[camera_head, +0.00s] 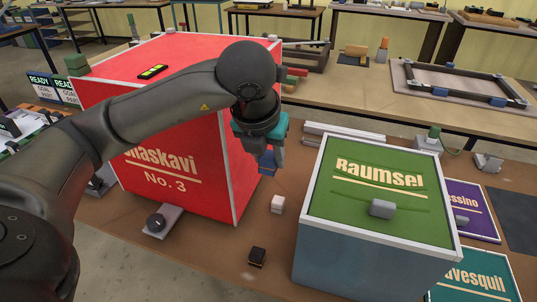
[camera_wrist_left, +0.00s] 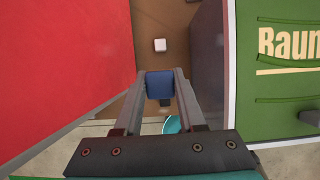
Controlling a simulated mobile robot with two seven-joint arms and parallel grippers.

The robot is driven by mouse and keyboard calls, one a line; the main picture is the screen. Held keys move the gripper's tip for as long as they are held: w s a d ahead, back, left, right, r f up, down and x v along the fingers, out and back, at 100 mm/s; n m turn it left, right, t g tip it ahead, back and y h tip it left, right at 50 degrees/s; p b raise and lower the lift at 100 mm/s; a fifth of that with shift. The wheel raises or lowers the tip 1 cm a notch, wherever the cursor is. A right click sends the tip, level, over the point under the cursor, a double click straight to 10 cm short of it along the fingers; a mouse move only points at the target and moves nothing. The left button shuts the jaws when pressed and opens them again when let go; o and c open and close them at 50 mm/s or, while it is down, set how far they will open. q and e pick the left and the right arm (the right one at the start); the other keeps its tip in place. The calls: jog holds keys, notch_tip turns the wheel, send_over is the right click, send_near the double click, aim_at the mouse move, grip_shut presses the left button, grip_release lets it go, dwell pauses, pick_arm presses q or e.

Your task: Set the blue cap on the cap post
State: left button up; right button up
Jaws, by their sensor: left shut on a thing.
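The blue cap (camera_head: 267,161) hangs in my left gripper (camera_head: 268,152), between the red box and the green-topped box. In the left wrist view the blue cap (camera_wrist_left: 159,83) sits between the two fingertips (camera_wrist_left: 160,76), which are shut on it. It is held above the brown table, apart from it. A small white block (camera_head: 278,203) stands on the table below the cap, and a small black block (camera_head: 257,256) stands nearer the front. I cannot tell which of them, if either, is the cap post. My right gripper is not in view.
The tall red box (camera_head: 210,165) stands close on the left. The box with the green "Raumsel" top (camera_head: 335,198) stands on the right. A narrow strip of brown table (camera_head: 262,222) runs between them. A grey block with a dark knob (camera_head: 162,222) lies before the red box.

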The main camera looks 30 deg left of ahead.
aim_at(268, 154)
pick_arm(q)
grip_shut()
jog(key=shift+r+p, duration=1.35)
jog(key=shift+r, duration=0.7)
